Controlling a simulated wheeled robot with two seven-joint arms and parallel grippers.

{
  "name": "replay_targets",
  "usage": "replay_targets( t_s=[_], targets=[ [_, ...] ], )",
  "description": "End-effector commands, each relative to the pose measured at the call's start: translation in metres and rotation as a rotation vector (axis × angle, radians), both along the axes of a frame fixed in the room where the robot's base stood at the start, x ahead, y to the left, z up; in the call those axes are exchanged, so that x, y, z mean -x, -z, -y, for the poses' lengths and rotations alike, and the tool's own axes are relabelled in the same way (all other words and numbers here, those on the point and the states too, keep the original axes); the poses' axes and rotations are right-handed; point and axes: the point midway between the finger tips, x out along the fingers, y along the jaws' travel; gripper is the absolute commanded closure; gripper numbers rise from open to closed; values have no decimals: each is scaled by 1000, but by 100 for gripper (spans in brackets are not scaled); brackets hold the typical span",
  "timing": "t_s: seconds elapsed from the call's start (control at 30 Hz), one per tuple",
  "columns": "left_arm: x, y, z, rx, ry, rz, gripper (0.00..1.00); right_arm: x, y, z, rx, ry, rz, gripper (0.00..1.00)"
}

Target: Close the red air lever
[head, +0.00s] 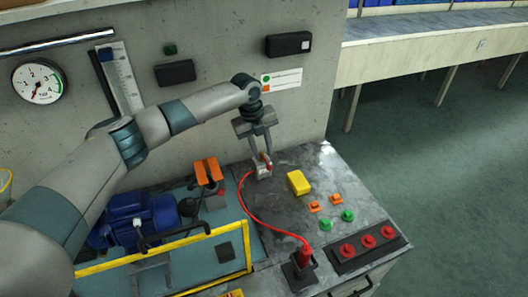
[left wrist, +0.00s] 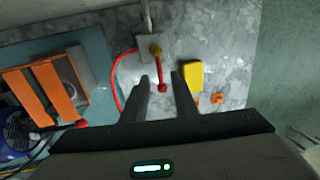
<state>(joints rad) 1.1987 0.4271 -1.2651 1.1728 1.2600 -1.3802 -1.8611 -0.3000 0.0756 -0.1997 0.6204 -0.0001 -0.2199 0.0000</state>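The red air lever (left wrist: 160,72) sits on a brass valve (left wrist: 155,50) on a small grey plate (left wrist: 141,44) near the back wall. In the left wrist view it points down the picture, roughly in line with the grey pipe above, and ends in a red knob (left wrist: 163,88). My left gripper (head: 262,156) points down over the valve in the head view, partly hiding the lever. In the left wrist view its fingers (left wrist: 161,77) are apart, one on each side of the lever, with nothing gripped. Contact with the lever cannot be told. My right gripper is not in view.
A red hose (head: 250,212) curves from the valve to a red-handled fitting (head: 304,254). A yellow block (head: 299,182) stands right of the valve. Orange clamps (head: 208,171) and a blue motor (head: 130,217) are left. Red buttons (head: 367,241) line the front right.

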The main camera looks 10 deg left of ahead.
Motion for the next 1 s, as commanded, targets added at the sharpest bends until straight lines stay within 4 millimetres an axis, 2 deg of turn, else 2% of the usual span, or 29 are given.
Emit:
replay_targets(
  t_s=[0.23,0.63,0.73,0.77,1.0],
  targets=[
    [-3,24,4,0,-1,-2,73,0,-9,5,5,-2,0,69],
    [-3,29,5,0,0,0,73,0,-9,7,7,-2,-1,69],
    [-3,29,5,0,-1,0,97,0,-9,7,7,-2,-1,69],
    [-3,29,5,0,-1,0,100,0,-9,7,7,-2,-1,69],
    [-3,29,5,0,-1,0,100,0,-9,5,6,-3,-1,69]
  ],
)
